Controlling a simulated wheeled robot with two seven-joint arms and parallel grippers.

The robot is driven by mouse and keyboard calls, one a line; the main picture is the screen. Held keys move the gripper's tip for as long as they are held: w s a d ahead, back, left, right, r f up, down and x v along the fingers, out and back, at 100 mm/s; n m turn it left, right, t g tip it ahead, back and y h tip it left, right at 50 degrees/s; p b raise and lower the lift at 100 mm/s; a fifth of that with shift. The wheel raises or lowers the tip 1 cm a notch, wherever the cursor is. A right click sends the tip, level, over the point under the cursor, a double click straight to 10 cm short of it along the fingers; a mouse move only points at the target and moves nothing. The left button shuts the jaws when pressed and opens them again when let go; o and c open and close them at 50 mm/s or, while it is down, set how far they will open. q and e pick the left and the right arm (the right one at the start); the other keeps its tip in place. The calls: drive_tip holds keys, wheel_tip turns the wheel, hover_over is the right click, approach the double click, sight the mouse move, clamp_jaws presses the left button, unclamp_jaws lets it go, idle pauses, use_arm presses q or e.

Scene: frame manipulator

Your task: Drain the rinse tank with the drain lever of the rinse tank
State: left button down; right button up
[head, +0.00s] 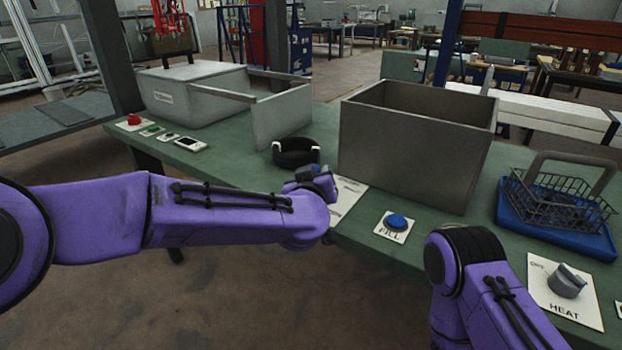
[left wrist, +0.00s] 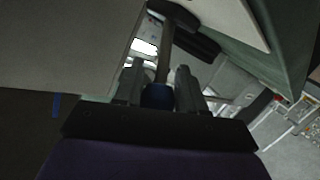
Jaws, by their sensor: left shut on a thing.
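The open grey tank (head: 415,150), which I take as the rinse tank, stands on the green bench; its inside bottom is hidden. A white label plate (head: 346,196) lies at its front left, partly behind my left arm. My left gripper (head: 316,184) is at that plate by the bench edge. In the left wrist view my left gripper (left wrist: 158,84) is shut on the drain lever, a grey shaft (left wrist: 164,62) with a blue end (left wrist: 158,96) between the fingers. The lever is hidden in the head view. My right arm shows at lower right, but its gripper does not.
A blue FILL button (head: 396,221) sits right of the plate. A HEAT knob (head: 567,281) and a wire basket (head: 556,198) on a blue tray are further right. A black ring (head: 296,152) and a grey box (head: 194,92) are to the left.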

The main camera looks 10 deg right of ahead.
use_arm(q)
drive_tip(key=shift+f, duration=0.15)
drive_tip(key=c, duration=0.8)
unclamp_jaws()
drive_tip(key=shift+o, duration=0.2)
drive_tip(key=v, duration=1)
drive_tip(key=shift+s, duration=0.3)
